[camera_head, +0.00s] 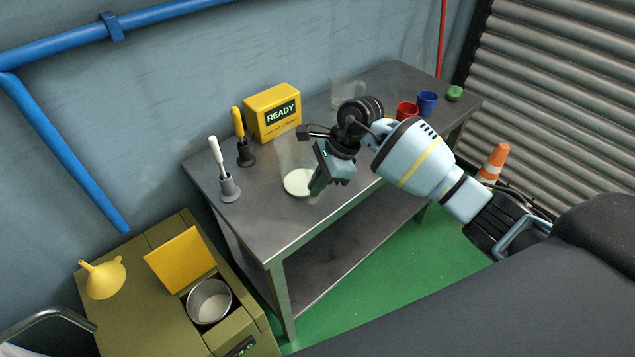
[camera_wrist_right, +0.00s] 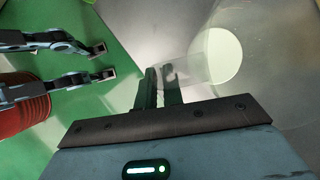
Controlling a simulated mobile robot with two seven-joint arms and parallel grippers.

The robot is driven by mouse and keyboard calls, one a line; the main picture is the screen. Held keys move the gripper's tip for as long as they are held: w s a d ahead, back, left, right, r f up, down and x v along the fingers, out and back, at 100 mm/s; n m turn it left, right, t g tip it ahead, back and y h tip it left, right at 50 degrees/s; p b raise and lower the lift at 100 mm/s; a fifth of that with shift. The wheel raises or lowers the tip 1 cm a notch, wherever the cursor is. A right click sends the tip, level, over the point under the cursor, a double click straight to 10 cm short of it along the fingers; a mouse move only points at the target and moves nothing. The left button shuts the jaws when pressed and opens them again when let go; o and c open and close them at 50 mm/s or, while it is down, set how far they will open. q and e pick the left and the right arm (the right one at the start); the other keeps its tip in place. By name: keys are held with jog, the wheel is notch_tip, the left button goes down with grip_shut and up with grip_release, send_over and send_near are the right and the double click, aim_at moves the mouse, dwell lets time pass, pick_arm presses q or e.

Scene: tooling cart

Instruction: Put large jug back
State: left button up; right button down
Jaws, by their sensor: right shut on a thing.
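A clear jug with a pale round base (camera_head: 298,182) stands or hovers at the tabletop near the front left; its see-through walls are hard to make out. My right gripper (camera_head: 318,186) is shut on the jug's near side, probably its handle. In the right wrist view the jaws (camera_wrist_right: 160,85) close at the clear wall, beside the pale disc (camera_wrist_right: 217,55). I cannot tell whether the jug touches the table. A dark two-fingered gripper, which looks like my left one (camera_wrist_right: 107,61), shows parted and empty at the left of the wrist view.
A yellow READY box (camera_head: 272,113), brushes in black and grey holders (camera_head: 229,187), another clear vessel (camera_head: 346,92), a red cup (camera_head: 406,111), a blue cup (camera_head: 427,102) and a green item (camera_head: 455,93) stand on the metal table (camera_head: 275,225). An olive cabinet (camera_head: 150,318) is lower left.

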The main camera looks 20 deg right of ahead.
jog(key=shift+f, duration=0.2)
jog(key=c, duration=1.5)
grip_release()
jog(key=shift+c, duration=0.2)
jog(key=w+v, duration=0.1)
jog(key=v, duration=1.1)
jog(key=shift+s+r, duration=0.25)
jog(key=shift+s, duration=0.2)
jog(key=shift+a, duration=0.1)
